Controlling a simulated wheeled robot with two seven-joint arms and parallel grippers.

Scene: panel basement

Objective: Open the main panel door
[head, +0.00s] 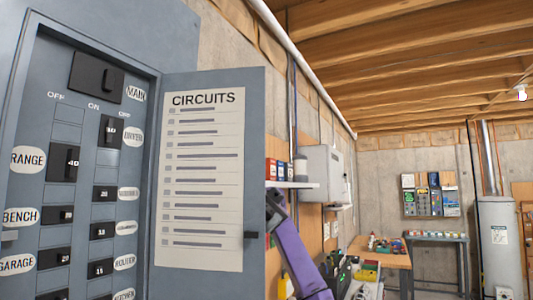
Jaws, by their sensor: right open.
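The main panel door (213,85) stands swung open to the right of the grey breaker panel (15,115). Its inner face carries a paper sheet headed CIRCUITS (203,170). My right gripper (274,208) is just right of that edge, at the top of my purple arm. It is open, and part of it is hidden behind the door. I cannot tell whether it touches the door. My left gripper is not in view.
The panel shows black breakers, with the main switch (97,77) at the top. Beyond the door are a wall shelf (294,185) with boxes, a grey wall box (322,173), a wooden workbench (385,257) and a water heater (497,240). Open floor space shows little.

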